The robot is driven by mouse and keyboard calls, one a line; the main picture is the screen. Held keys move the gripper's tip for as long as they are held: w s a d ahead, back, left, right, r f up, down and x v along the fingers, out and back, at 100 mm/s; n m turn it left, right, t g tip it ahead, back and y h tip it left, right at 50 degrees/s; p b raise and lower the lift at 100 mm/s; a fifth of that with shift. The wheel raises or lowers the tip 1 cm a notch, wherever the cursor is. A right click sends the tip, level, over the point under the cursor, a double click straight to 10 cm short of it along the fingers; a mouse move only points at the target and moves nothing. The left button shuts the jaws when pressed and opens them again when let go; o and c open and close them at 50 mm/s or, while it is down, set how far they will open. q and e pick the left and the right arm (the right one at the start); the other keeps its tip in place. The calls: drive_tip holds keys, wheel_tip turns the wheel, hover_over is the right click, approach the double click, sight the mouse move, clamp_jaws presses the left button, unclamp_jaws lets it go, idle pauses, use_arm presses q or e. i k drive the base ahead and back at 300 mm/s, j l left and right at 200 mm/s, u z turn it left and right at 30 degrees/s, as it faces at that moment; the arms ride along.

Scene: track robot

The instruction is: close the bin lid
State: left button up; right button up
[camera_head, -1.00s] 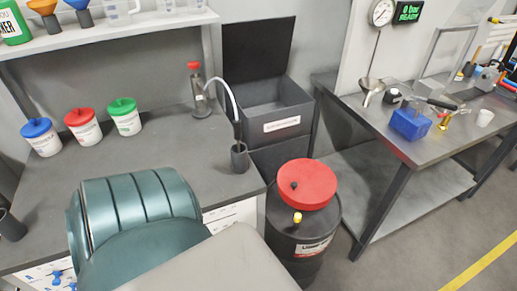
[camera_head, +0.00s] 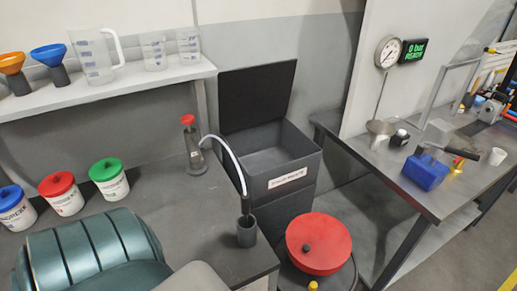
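The bin (camera_head: 291,183) is a dark grey box with a white label on its front. It stands behind the black drum, between the left workbench and the right table. Its lid (camera_head: 257,95) is open, standing upright at the back of the bin, and the inside of the bin shows. Neither of my grippers is in view. A teal rounded body (camera_head: 85,255) fills the lower left corner.
A drum with a red lid (camera_head: 318,244) stands in front of the bin. On the left bench (camera_head: 150,195) are a hooked tube in a dark cup (camera_head: 246,231), a red-topped bottle (camera_head: 192,145) and several lidded tubs. The right table (camera_head: 395,185) holds a blue block (camera_head: 426,172).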

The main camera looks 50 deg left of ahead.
sight(253, 95)
drive_tip(key=l+u, duration=0.15)
drive_tip(key=u, duration=0.35)
drive_tip(key=k+l+u, duration=0.1)
drive_tip(key=u, duration=0.35)
drive_tip(key=k+u, duration=0.1)
drive_tip(key=u, duration=0.4)
drive_tip(key=l+z, duration=0.15)
drive_tip(key=l, duration=0.15)
drive_tip(key=i+l+z, duration=0.2)
drive_tip(key=k+l, duration=0.05)
